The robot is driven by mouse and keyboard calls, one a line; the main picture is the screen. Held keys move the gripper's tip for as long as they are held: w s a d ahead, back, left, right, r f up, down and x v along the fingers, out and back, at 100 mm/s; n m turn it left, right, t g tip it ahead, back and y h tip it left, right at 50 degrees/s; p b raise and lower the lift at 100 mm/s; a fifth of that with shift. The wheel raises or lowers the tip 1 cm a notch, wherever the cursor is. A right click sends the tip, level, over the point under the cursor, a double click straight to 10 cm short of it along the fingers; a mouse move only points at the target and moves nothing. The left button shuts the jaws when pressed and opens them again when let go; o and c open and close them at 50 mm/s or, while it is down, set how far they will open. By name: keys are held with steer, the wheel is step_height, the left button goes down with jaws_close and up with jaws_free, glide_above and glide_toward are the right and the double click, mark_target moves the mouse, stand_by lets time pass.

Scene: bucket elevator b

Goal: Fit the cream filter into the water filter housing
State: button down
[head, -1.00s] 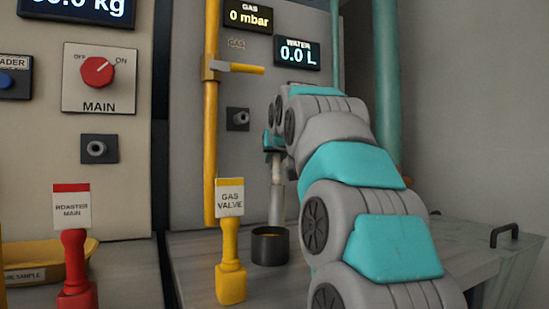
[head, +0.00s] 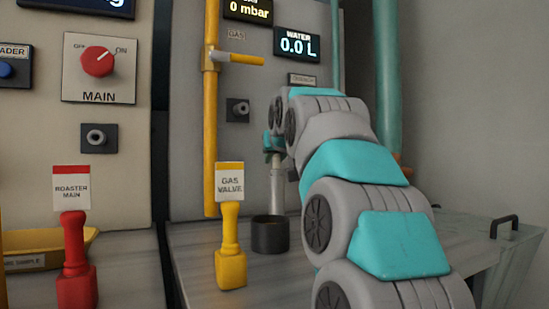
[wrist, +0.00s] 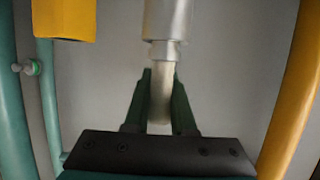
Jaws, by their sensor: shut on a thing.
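My gripper (wrist: 161,76) is shut on the cream filter (wrist: 160,98), a slim pale cylinder between the two dark green fingers in the wrist view. The filter's far end meets a narrow collar below a wider silver cylinder (wrist: 167,20), which looks like the water filter housing. The two look nearly in line, but I cannot tell how far the filter is inside. In the head view the silver cylinder (head: 277,190) stands upright behind the dark cup (head: 270,235).
A yellow gas pipe (head: 210,140) with a side handle and the yellow gas valve lever (head: 231,250) stand left of my arm. A teal pipe (head: 388,80) rises behind it. The water display (head: 297,44) reads 0.0 L.

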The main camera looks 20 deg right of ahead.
steer(key=shift+f, duration=0.25)
steer(key=c, duration=0.7)
jaws_free()
steer(key=shift+v, duration=3.95)
